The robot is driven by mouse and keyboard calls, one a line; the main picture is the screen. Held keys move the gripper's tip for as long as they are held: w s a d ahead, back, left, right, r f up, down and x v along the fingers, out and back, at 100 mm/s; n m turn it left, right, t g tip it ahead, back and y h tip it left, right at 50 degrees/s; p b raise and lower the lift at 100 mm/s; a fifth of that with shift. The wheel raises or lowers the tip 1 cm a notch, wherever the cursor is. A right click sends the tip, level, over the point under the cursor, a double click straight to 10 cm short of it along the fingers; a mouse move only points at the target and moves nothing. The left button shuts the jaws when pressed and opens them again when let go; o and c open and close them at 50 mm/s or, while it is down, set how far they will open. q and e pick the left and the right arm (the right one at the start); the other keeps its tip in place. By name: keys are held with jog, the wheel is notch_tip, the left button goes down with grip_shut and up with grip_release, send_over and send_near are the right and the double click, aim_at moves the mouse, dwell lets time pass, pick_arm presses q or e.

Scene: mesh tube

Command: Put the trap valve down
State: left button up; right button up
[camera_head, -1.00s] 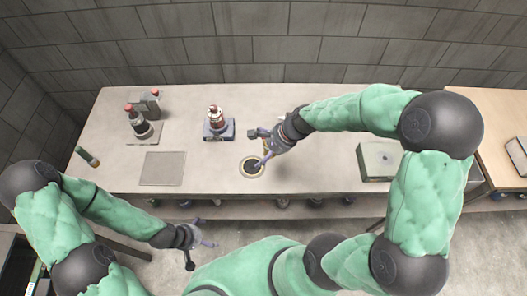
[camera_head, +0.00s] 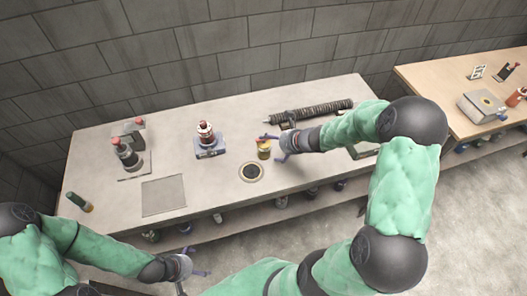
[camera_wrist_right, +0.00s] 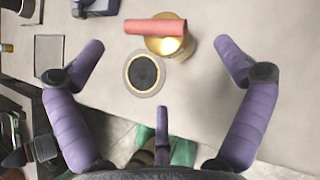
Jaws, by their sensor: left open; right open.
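The trap valve, a short brass cylinder with a red bar handle across its top, stands on the table (camera_head: 105,180); it shows in the head view (camera_head: 264,150) and the right wrist view (camera_wrist_right: 165,44). It stands beside a pale ring with a dark centre (camera_head: 251,172), seen also in the wrist view (camera_wrist_right: 144,74). My right gripper (camera_head: 276,149) is open, just right of the valve in the head view. In the wrist view its spread fingers are clear of the valve. My left gripper (camera_head: 192,268) is open and empty in front of the table's front edge.
A red-topped device on a blue-grey base (camera_head: 208,140) stands left of the valve. A dark ribbed tube (camera_head: 310,111) lies behind my right gripper. A flat grey plate (camera_head: 163,195) and dark bottle-like devices (camera_head: 127,153) are at the left. A wooden table (camera_head: 440,85) stands at right.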

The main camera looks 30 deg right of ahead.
aim_at(264, 146)
jog(key=b+x, duration=0.1)
jog(key=x, duration=0.2)
jog(key=shift+w+a+f, duration=0.15)
jog(key=shift+w+f, duration=0.05)
jog(key=shift+f, duration=0.1)
jog(key=b+x, duration=0.1)
jog(key=x, duration=0.3)
jog(key=shift+a+f+b, duration=0.1)
jog(key=shift+a+b, duration=0.05)
jog(key=shift+b, duration=0.15)
jog(key=shift+w+a+f, duration=0.1)
jog(key=shift+w+f, duration=0.2)
jog(key=shift+w, duration=0.05)
jog(key=c, duration=1.4)
jog(key=shift+r, duration=0.1)
